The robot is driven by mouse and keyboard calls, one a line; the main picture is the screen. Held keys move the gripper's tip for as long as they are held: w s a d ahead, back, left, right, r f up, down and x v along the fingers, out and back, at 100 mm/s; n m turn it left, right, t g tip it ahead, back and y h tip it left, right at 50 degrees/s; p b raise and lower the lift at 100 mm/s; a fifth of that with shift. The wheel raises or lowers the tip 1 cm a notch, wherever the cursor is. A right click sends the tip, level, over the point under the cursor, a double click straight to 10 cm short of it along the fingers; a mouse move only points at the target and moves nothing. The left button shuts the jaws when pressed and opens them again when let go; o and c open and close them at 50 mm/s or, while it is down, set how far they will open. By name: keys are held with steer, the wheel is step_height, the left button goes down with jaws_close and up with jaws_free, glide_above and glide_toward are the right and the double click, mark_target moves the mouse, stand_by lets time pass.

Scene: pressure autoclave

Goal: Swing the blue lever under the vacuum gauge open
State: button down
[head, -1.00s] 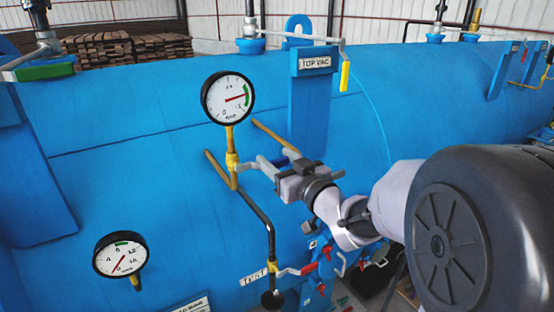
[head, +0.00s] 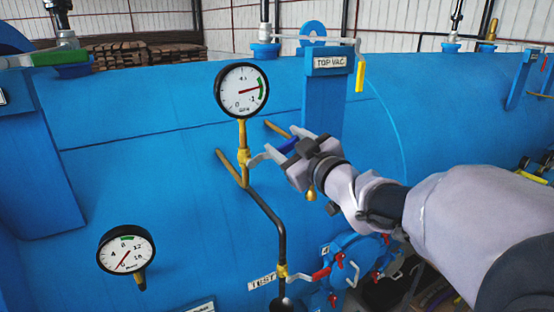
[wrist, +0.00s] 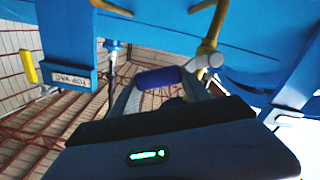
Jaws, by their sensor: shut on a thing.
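The vacuum gauge (head: 241,90) is a round white dial on a yellow brass stem, in front of the blue tank. Under it, a grey lever with a blue grip (head: 288,146) reaches right from the brass valve (head: 243,164). My gripper (head: 284,149) is shut on the blue grip, which shows between its fingers. In the wrist view the blue grip (wrist: 158,78) lies across between the fingers, and the brass stem (wrist: 208,42) is above right. The gripper hides part of the lever.
A second gauge (head: 126,249) sits lower left. A red-handled valve (head: 318,274) is by the TEST label (head: 262,281) below. The TOP VAC post (head: 325,95) and a yellow-handled lever (head: 360,77) stand behind my gripper. A brass peg (head: 228,162) sticks out left of the pipe.

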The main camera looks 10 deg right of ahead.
steer(key=n, duration=0.1)
steer(key=a+r+n+b, duration=0.1)
steer(key=n+b, duration=0.1)
steer(key=shift+s+a+r, duration=0.2)
steer(key=shift+r, duration=0.05)
steer(key=s+a+r+n+b, duration=0.2)
steer(key=a+n+b, duration=0.4)
steer(key=n, duration=0.4)
steer(key=shift+a+r+b, duration=0.2)
steer(key=shift+a+b, duration=0.05)
steer(key=shift+b, duration=0.15)
steer(key=shift+s, duration=0.1)
steer(key=c, duration=0.8)
jaws_free()
steer(key=shift+a, duration=0.1)
